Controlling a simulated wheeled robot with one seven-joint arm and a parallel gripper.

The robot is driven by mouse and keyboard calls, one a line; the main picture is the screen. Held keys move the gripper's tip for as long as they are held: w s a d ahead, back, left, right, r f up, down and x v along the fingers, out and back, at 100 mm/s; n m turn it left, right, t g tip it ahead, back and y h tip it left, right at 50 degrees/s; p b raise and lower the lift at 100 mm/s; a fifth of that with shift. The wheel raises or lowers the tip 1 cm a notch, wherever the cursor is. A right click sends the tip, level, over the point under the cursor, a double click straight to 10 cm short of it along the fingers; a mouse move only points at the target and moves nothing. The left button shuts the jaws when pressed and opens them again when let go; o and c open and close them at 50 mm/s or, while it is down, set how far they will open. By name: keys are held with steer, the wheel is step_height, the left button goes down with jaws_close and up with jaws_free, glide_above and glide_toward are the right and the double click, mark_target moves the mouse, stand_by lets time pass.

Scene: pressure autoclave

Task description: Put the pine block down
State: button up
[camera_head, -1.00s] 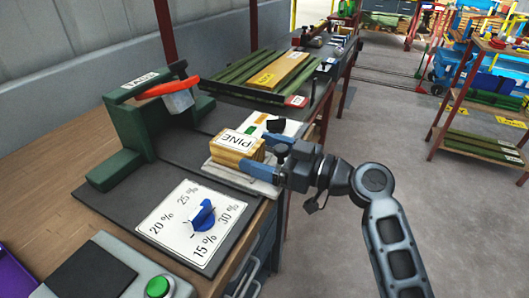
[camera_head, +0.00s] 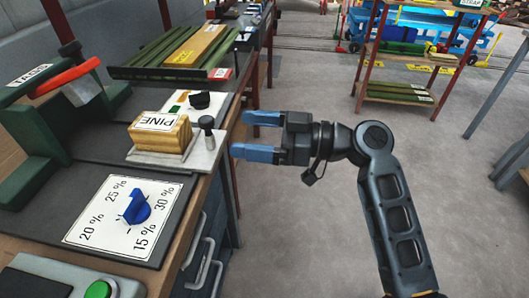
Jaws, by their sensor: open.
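The pine block (camera_head: 160,133), a yellow wooden block with a white PINE label on top, rests on a pale plate (camera_head: 187,156) on the workbench. My gripper (camera_head: 246,135) is to the right of the block, past the bench edge and over the floor. Its two blue fingers point left, spread apart with nothing between them. A gap separates the fingertips from the block.
A dial panel (camera_head: 98,219) with a blue knob (camera_head: 138,206) lies in front of the plate. A green press with a red lever (camera_head: 67,77) stands at left. A rack of green bars (camera_head: 157,58) lies behind. A dark post (camera_head: 207,130) stands at the plate's right corner.

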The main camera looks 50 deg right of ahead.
steer(key=s+a+f+m+g+h, duration=0.1)
steer(key=s+a+f+m+h, duration=0.3)
steer(key=s+f+m+h, duration=0.7)
steer(key=s+a+r+n, duration=0.1)
steer(key=s+r+n, duration=0.1)
steer(key=s, duration=0.8)
steer(key=s+a+r+n+t, duration=0.1)
steer(key=s+a+r, duration=0.1)
steer(key=s, duration=0.8)
steer(key=shift+n, duration=0.4)
